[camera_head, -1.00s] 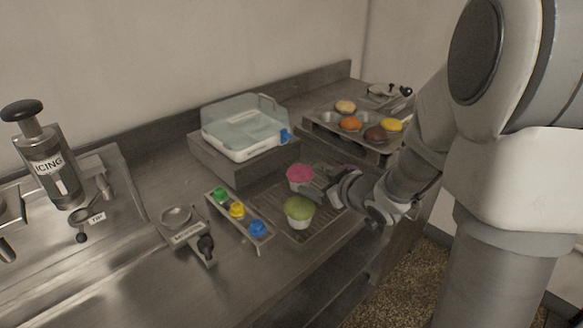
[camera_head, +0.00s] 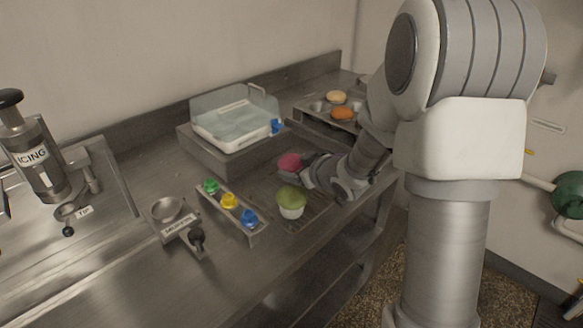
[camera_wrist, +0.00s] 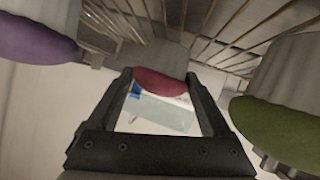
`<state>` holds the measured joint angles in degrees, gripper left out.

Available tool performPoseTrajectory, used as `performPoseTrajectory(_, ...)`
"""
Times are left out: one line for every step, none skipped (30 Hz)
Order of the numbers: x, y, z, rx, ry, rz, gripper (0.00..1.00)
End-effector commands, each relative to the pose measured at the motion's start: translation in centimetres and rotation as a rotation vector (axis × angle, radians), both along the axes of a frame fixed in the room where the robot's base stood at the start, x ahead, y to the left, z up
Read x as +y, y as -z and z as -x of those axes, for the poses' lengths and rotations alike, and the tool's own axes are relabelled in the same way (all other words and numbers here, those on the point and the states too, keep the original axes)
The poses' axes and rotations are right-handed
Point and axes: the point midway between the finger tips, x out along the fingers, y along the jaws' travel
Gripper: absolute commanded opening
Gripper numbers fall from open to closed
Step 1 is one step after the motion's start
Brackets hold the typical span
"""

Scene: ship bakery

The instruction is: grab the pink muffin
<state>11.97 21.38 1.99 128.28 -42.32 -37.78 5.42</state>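The pink muffin (camera_head: 289,162) stands on the wire rack, its right side partly hidden by my gripper (camera_head: 306,172). In the wrist view the pink muffin (camera_wrist: 160,84), in its pale cup, shows between the fingertips of my gripper (camera_wrist: 159,77). The fingers are spread apart, one on each side of it; I cannot tell whether they touch it. The green muffin (camera_head: 291,200) stands close by in front, and at the right of the wrist view (camera_wrist: 285,130).
A purple muffin (camera_wrist: 35,42) is at the left of the wrist view. A pan with muffins (camera_head: 318,107) is behind my arm. A clear-lidded box (camera_head: 235,122) stands behind the rack (camera_head: 317,204). A holder with coloured nozzles (camera_head: 249,237) lies left of the green muffin.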

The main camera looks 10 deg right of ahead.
Motion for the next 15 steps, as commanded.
performPoseTrajectory(-0.02, 0.0, 0.02, 0.0, 0.0, 0.0, 0.69)
performPoseTrajectory(-0.02, 0.0, 0.02, 0.0, 0.0, 0.0, 0.64)
performPoseTrajectory(-0.03, -0.01, 0.02, 0.0, 0.0, 0.0, 0.57)
performPoseTrajectory(-0.03, -0.01, 0.02, 0.0, 0.0, 0.0, 0.52)
performPoseTrajectory(-0.02, -0.04, 0.01, 0.0, 0.0, 0.0, 0.51)
performPoseTrajectory(-0.03, -0.04, 0.01, 0.0, 0.0, 0.0, 0.51)
performPoseTrajectory(-0.03, -0.04, 0.02, 0.0, 0.0, 0.0, 0.51)
performPoseTrajectory(-0.03, -0.03, 0.02, 0.0, 0.0, 0.0, 0.51)
performPoseTrajectory(-0.03, -0.04, 0.02, 0.0, 0.0, 0.0, 0.51)
performPoseTrajectory(-0.03, -0.06, 0.02, -0.001, 0.0, 0.0, 0.51)
performPoseTrajectory(-0.03, -0.1, 0.02, -0.001, 0.001, 0.0, 0.51)
performPoseTrajectory(-0.04, -0.22, 0.01, -0.001, 0.001, 0.0, 0.51)
performPoseTrajectory(-0.03, -0.34, 0.01, -0.001, 0.001, 0.0, 0.51)
performPoseTrajectory(-0.04, -0.51, 0.01, -0.002, 0.0, 0.001, 0.51)
performPoseTrajectory(-0.04, -0.81, 0.0, -0.002, 0.0, 0.001, 0.51)
